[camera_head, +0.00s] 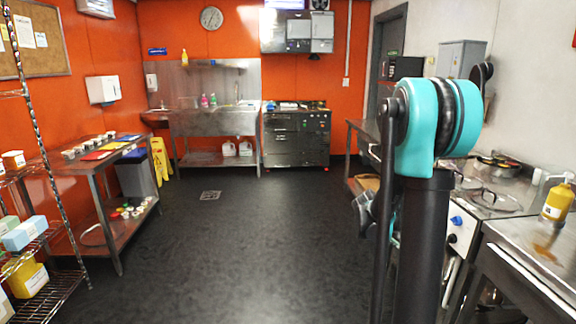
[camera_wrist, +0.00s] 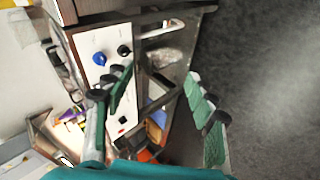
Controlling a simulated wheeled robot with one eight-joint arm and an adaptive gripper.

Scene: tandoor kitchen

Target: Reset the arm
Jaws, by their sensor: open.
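My arm rises at the right of the head view, with a teal joint above a dark column. My gripper (camera_wrist: 158,80) shows in the wrist view with its two green-padded fingers spread apart. Nothing is between the fingertips. Behind them is a tilted view of a white control panel (camera_wrist: 88,48) with a blue knob (camera_wrist: 100,59) and black knobs. In the head view a small grey part beside the column may be the gripper, but the column hides most of it.
A steel counter (camera_head: 520,255) with a yellow pump bottle (camera_head: 558,200) stands close on the right. A wire shelf (camera_head: 45,240) and a steel table (camera_head: 75,167) line the left. A sink unit (camera_head: 215,122) and stove (camera_head: 296,137) stand at the back. The middle floor (camera_head: 230,240) is clear.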

